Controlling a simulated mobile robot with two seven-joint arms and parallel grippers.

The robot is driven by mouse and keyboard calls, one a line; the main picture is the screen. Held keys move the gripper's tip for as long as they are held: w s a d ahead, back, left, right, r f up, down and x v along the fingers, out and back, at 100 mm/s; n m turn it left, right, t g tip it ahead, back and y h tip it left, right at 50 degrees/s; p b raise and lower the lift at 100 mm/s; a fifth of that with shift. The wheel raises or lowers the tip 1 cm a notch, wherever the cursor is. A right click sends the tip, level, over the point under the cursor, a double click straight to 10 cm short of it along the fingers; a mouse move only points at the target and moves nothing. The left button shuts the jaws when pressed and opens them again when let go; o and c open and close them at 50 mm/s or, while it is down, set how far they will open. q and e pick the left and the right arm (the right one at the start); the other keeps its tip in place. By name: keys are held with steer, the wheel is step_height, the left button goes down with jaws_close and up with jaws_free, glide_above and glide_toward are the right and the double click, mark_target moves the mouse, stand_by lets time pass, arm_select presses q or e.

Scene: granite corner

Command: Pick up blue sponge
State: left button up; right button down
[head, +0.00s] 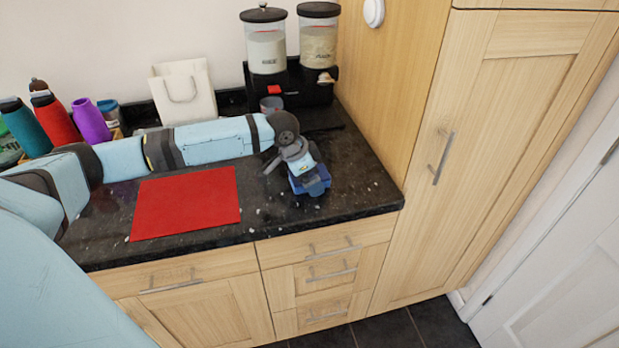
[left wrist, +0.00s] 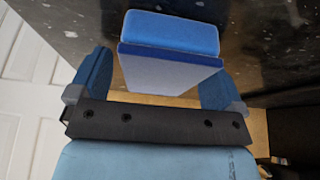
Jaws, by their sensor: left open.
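The blue sponge (left wrist: 171,35) lies on the dark counter in the left wrist view, a block with a blue top and a paler lavender side. My left gripper (left wrist: 160,76) is open, with one blue finger to the left of the sponge and one to the right. Gaps show between the sponge and both fingers. In the head view my left gripper (head: 311,184) points down near the right front part of the counter. There the wrist and blue fingers largely hide the sponge, and I cannot clearly separate it from them. My right gripper is not in view.
A red mat (head: 186,203) lies on the black speckled counter (head: 352,190), left of the gripper. Behind are a dispenser with two jars (head: 291,48), a white bag (head: 184,90) and several bottles (head: 57,120). A tall wooden cabinet (head: 470,120) borders the counter at right.

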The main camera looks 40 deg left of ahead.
arm_select(q)
steer(key=c, duration=1)
steer(key=shift+r+b, duration=0.3)
step_height(320, 180, up, 20)
steer(key=p, duration=0.1)
steer(key=shift+f, duration=0.15)
